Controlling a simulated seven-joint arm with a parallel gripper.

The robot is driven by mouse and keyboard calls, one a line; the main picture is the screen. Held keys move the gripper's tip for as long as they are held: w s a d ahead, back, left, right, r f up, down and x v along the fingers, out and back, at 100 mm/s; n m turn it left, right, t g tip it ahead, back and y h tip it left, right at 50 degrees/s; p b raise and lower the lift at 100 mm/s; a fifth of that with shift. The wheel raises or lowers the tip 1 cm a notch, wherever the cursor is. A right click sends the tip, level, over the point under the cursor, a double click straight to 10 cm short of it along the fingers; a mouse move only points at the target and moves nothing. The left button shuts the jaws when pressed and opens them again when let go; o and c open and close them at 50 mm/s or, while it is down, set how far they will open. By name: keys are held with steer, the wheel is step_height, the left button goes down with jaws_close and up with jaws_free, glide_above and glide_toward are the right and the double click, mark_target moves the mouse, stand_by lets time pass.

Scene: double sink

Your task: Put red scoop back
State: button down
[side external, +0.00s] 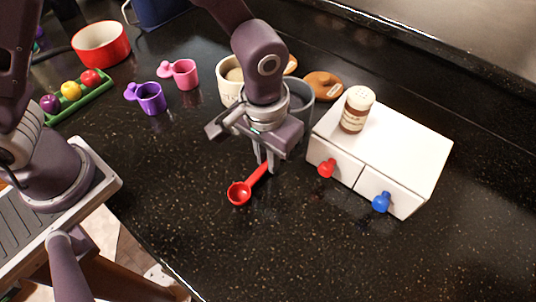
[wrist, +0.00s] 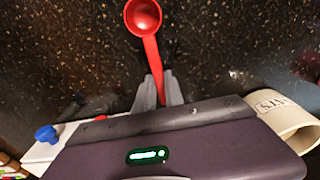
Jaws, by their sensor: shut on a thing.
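The red scoop (side external: 240,192) is a small round measuring bowl with a straight handle. My gripper (side external: 270,168) points down at the counter and is shut on the scoop's handle. In the wrist view the handle of the red scoop (wrist: 144,18) runs between the fingertips of my gripper (wrist: 159,90), with the bowl beyond them. The scoop is at or just above the counter; I cannot tell whether it touches. The end of the handle is partly hidden by my gripper.
A white box with two drawers (side external: 405,140), red and blue knobs, stands right, a shaker (side external: 357,108) on top. Mugs (side external: 229,85) and brown items (side external: 323,86) are behind my gripper. Purple (side external: 150,98) and pink (side external: 184,73) scoops lie back left. The front counter is clear.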

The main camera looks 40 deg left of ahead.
mark_target(266, 164)
steer(key=c, duration=1.4)
jaws_free()
steer(key=shift+f, duration=0.1)
steer(key=shift+c, duration=0.2)
steer(key=s+a+r+t, duration=0.1)
steer(key=a+r, duration=0.2)
steer(key=r, duration=0.6)
steer(key=s+a+r, duration=0.1)
steer(key=a+r, duration=0.2)
steer(key=r, duration=0.5)
steer(key=s+a+r+t, duration=0.4)
steer(key=s+a, duration=0.7)
steer(key=a, duration=0.2)
steer(key=shift+s+a, duration=0.2)
steer(key=shift+r, duration=0.1)
